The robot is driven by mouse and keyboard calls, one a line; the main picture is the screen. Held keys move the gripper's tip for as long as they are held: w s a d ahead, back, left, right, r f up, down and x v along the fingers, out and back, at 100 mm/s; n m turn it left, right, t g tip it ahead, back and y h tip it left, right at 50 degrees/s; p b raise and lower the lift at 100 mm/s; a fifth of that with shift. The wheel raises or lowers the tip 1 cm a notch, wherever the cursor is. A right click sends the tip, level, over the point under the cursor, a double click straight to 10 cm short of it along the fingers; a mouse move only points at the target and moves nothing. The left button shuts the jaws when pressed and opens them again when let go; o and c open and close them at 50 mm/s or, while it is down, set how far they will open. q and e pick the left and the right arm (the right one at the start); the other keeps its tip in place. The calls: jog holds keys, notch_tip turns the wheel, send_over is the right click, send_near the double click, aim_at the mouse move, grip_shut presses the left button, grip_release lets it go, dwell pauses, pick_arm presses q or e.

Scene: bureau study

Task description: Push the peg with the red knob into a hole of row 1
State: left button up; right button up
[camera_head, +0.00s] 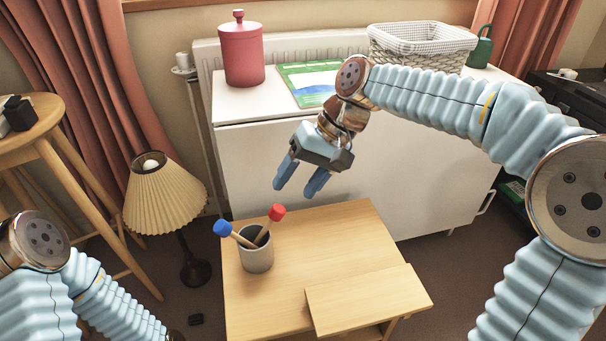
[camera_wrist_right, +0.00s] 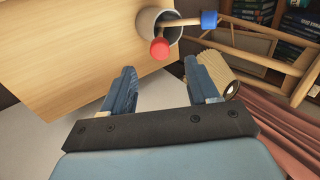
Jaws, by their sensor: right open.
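The peg with the red knob (camera_head: 276,212) stands tilted in a grey cup (camera_head: 257,260), knob up. A peg with a blue knob (camera_head: 223,228) leans the other way in the same cup. In the right wrist view the red knob (camera_wrist_right: 159,49) shows just beyond the fingers. My right gripper (camera_head: 299,182) is open and empty, above and behind the cup, pointing down, apart from the pegs. No holes or rows show in either view. My left arm comes in at lower left; its gripper is out of frame.
The cup stands on a small wooden table (camera_head: 320,236) with a raised wooden panel (camera_head: 368,299) at its front right. A white cabinet (camera_head: 400,180) behind carries a red canister (camera_head: 241,52), a green book and a basket (camera_head: 421,45). A lamp (camera_head: 165,197) and stool (camera_head: 40,130) stand left.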

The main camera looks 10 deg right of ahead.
aim_at(281, 208)
jog(key=b+x, duration=0.4)
jog(key=x, duration=0.3)
jog(key=shift+f, duration=0.15)
jog(key=shift+a+f+b, duration=0.35)
jog(key=shift+a+f, duration=0.1)
jog(key=shift+f, duration=0.15)
grip_shut()
